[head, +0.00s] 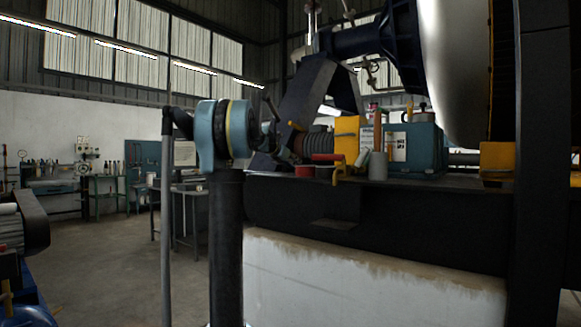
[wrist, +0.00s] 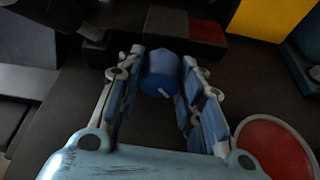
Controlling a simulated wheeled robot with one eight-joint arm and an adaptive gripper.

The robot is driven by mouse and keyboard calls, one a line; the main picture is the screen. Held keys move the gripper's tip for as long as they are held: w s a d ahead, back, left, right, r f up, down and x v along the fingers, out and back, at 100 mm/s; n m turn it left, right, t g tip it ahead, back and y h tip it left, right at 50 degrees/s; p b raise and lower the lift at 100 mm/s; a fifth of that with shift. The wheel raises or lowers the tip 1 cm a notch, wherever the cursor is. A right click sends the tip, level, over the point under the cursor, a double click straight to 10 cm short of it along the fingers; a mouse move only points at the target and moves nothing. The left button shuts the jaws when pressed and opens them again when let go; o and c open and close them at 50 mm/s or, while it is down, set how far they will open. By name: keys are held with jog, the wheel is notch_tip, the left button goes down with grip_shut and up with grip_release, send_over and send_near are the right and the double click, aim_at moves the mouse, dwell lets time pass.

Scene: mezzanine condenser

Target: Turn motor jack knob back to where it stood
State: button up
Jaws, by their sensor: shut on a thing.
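The knob (wrist: 160,72) is a blue round piece with a short white mark on its near edge, in the upper middle of the wrist view. My gripper (wrist: 162,85) has its two blue-padded fingers on either side of it, shut on it. In the head view my gripper (head: 287,155) is small and dark at the near left edge of the machine bench. The knob cannot be made out there. What the white mark points to is not readable.
A red round-topped can (wrist: 275,150) stands close to the right of my gripper in the wrist view. A dark block with a red face (wrist: 207,32) and a yellow block (wrist: 268,22) lie beyond. In the head view a teal box (head: 425,148) stands further right on the bench.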

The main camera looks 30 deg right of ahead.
jog(key=m+t, duration=0.1)
jog(key=m, duration=0.1)
jog(key=shift+m+t+y, duration=0.3)
jog(key=shift+t, duration=0.1)
jog(key=shift+m+t, duration=1)
jog(key=shift+m, duration=0.3)
jog(key=o, duration=1.1)
jog(key=shift+s, duration=0.1)
jog(key=shift+c, duration=0.2)
